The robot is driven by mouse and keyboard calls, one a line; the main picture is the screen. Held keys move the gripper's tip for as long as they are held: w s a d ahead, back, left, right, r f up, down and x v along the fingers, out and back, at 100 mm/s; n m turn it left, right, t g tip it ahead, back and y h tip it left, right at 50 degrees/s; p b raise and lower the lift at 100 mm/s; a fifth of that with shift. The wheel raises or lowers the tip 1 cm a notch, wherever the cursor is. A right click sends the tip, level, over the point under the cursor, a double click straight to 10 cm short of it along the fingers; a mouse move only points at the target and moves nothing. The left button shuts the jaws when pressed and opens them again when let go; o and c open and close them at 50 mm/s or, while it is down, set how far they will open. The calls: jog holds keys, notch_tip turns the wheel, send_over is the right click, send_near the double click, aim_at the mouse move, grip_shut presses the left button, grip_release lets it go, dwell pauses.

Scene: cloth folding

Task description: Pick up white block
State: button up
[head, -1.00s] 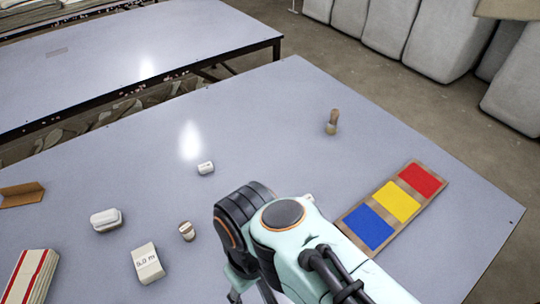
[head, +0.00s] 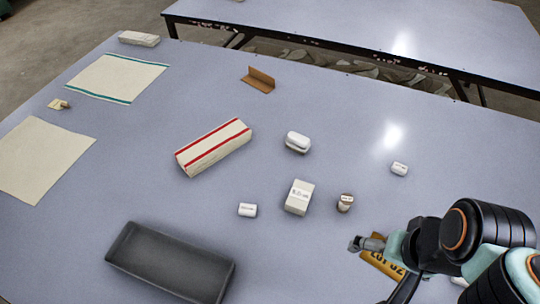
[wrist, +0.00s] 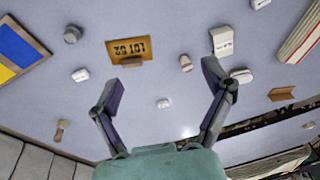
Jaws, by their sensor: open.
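Several white pieces lie apart on the table, and I cannot tell which one the task means. In the head view there is a small white block (head: 247,210) above the dark tray, a larger white box (head: 299,197) with print, a rounded white piece (head: 298,141), and another small white block (head: 400,168) toward the right. In the wrist view my gripper (wrist: 170,64) is open and empty above the table. The white box (wrist: 222,42) and rounded piece (wrist: 242,75) are right of it; one small white block (wrist: 163,103) shows between the fingers.
A dark tray (head: 170,264) stands at the lower left. A red-striped cloth (head: 214,147), flat cloths (head: 117,77) and a brown bracket (head: 258,79) lie around. A small tan cylinder (head: 345,202) stands beside the white box. A yellow lot plaque (wrist: 134,49) is near the left finger.

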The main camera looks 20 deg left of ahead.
jog(key=w+a+r+m+t, duration=0.1)
jog(key=w+a+r, duration=0.15)
jog(key=w, duration=0.55)
jog(key=w+a+f, duration=0.4)
jog(key=w+a, duration=0.5)
jog(key=w, duration=0.2)
jog(key=n+g, duration=0.3)
jog(key=n, duration=0.2)
send_over(247, 208)
jog(key=shift+h, duration=0.4)
notch_tip(247, 208, down, 20)
jog(key=shift+d+r, duration=0.1)
jog(key=shift+r, duration=0.15)
notch_tip(247, 208, down, 6)
jog(key=shift+f, duration=0.15)
jog(key=c, duration=1)
